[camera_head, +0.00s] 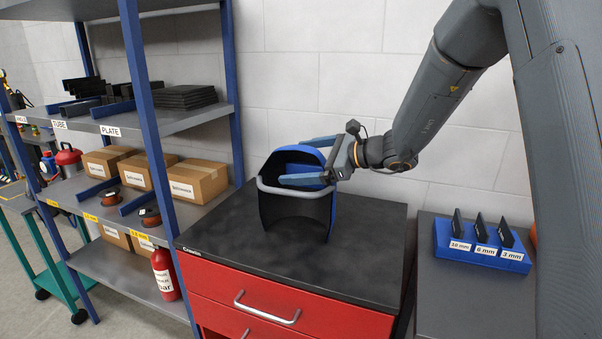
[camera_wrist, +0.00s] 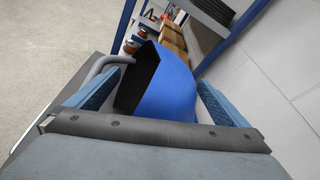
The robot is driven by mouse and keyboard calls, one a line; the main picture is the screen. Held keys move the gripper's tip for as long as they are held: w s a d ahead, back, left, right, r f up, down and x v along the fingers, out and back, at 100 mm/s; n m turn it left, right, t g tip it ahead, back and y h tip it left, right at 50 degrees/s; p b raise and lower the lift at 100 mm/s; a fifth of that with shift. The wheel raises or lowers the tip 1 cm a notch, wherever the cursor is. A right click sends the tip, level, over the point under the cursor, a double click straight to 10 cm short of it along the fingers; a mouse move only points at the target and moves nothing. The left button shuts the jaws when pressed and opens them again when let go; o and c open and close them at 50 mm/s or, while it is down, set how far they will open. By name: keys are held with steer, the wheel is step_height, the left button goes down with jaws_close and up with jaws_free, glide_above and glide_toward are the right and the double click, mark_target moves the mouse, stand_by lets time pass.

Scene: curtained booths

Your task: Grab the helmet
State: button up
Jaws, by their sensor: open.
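The helmet (camera_head: 298,212) is a blue and black shell with a grey band across its front. It stands on the black top of the red drawer cabinet. My gripper (camera_head: 303,164) is open and reaches in from the right at the helmet's upper part. In the wrist view, the helmet's blue dome (camera_wrist: 172,88) lies between the two blue fingers of my gripper (camera_wrist: 158,98), one on each side. I cannot tell whether either finger touches it. The fingers and wrist hide part of the helmet's top in the head view.
The red drawer cabinet (camera_head: 330,322) has free top around the helmet. A blue block with labelled black plates (camera_head: 482,246) sits on a grey surface to the right. A blue-posted shelf (camera_head: 150,120) with cardboard boxes stands left, with a red extinguisher (camera_head: 165,274). A wall is behind.

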steer(key=shift+w+a+f, duration=0.1)
steer(key=shift+w+a, duration=0.05)
steer(key=shift+a, duration=0.2)
steer(key=shift+c, duration=0.4)
steer(key=c, duration=1.8)
steer(key=shift+c, duration=0.2)
